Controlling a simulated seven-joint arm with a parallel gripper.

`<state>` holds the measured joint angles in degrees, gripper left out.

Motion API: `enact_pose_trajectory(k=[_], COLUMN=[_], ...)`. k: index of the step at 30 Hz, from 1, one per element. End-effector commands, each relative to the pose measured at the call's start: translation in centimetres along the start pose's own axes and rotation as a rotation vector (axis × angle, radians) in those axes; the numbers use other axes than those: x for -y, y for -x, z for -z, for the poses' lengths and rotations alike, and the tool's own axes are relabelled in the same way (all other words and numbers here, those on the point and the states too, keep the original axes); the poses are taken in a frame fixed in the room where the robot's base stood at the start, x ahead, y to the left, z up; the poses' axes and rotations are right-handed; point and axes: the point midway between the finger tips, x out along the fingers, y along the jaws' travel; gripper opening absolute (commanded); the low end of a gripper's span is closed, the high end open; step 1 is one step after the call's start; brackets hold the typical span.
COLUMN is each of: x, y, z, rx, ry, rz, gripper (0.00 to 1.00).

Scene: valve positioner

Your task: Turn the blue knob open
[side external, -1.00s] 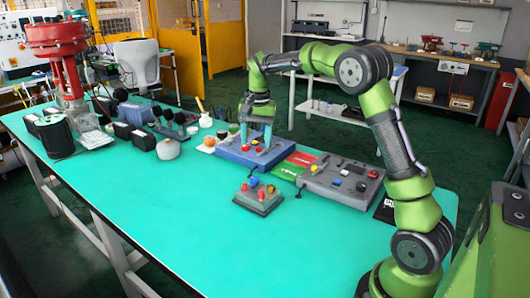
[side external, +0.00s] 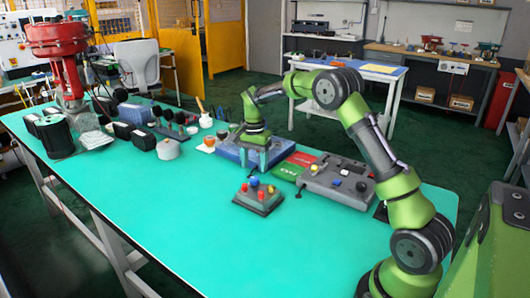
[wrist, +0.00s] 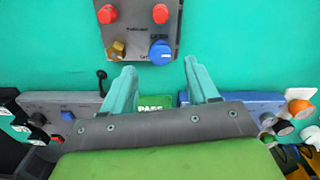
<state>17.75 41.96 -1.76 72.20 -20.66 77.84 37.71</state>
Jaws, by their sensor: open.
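The blue knob (wrist: 160,52) sits on a small grey control box (wrist: 137,34), beside a gold knob (wrist: 117,51) and below two red knobs (wrist: 133,14). In the side view the small box (side external: 262,207) stands on the green table, its blue knob (side external: 254,181) at the back edge. My gripper (side external: 254,167) hangs behind this box, in front of the blue panel. In the wrist view my gripper (wrist: 159,66) shows two spread fingers with nothing between them, their tips just short of the box. I cannot tell their exact height.
A blue panel (wrist: 238,113) and a grey panel (side external: 338,183) stand behind the small box, with a green and red mat (side external: 292,164) between them. Several dark parts (side external: 150,115) crowd the far left. The table front (side external: 170,215) is clear.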

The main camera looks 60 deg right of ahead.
Motion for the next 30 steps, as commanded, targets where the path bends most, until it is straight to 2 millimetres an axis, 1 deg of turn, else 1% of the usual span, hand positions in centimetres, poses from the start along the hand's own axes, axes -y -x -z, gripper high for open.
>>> enact_pose_trajectory(k=[1, 3, 6, 9, 13, 20, 21, 26, 30], x=[-0.1, -0.1, 0.0, 0.0, 0.0, 0.0, 0.0, 0.0, 0.0], y=[-1.1, -2.3, -3.7, -4.6, -5.1, -5.2, -5.2, -5.2, -5.2], z=[0.1, 0.1, 0.0, 0.0, 0.0, 0.0, 0.0, 0.0, 0.1], rx=[0.001, 0.001, 0.0, 0.0, 0.0, -0.001, -0.001, -0.001, -0.001], ry=[-0.001, -0.001, 0.0, 0.0, -0.001, -0.001, 0.0, 0.0, 0.0], rz=[-0.003, -0.004, -0.002, -0.001, 0.0, 0.001, 0.001, 0.001, 0.001], gripper=[0.59, 0.59, 0.59, 0.59, 0.59, 0.59, 0.57, 0.33, 0.11])
